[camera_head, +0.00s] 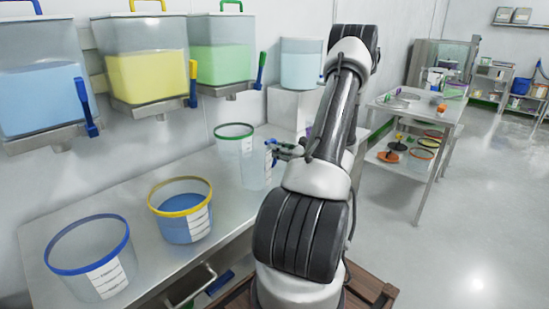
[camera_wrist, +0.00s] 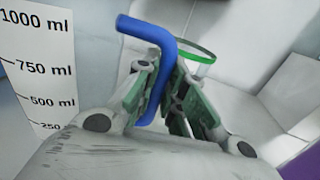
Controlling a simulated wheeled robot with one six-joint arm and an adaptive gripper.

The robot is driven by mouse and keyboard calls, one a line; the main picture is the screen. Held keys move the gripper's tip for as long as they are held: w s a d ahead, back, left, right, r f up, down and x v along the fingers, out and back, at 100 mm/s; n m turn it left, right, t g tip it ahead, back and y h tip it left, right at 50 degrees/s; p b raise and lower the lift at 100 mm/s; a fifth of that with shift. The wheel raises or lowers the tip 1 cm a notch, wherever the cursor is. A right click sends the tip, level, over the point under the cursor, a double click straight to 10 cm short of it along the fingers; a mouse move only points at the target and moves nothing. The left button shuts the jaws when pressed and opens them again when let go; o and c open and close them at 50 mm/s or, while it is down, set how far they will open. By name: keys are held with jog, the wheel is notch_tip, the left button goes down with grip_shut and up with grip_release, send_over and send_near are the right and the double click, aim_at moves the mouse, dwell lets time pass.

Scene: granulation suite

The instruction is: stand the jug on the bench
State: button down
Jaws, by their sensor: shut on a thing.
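The jug (camera_head: 256,172) is a clear vessel with a white label and appears upright over the back part of the bench (camera_head: 130,205). In the wrist view, its white scale with ml marks (camera_wrist: 38,65) is close on the left. My gripper (camera_head: 282,152) is at the jug's right side. In the wrist view, my gripper (camera_wrist: 158,95) is shut on the jug's blue handle (camera_wrist: 155,40), which passes between the fingers. I cannot tell whether the jug's base touches the bench.
A green-rimmed bucket (camera_head: 233,143) stands just behind the jug. A yellow-rimmed bucket (camera_head: 186,222) with blue contents and a blue-rimmed empty bucket (camera_head: 100,270) stand nearer. Wall tanks (camera_head: 145,75) with taps overhang the bench. A white block (camera_head: 290,108) bears another vessel (camera_head: 301,64).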

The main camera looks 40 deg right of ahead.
aim_at(275, 162)
jog(key=shift+f, duration=1.4)
jog(key=c, duration=1.5)
grip_release()
jog(key=shift+f, duration=0.1)
jog(key=shift+s, duration=0.15)
jog(key=v, duration=1.1)
jog(key=shift+s, duration=0.3)
jog(key=shift+d, duration=0.15)
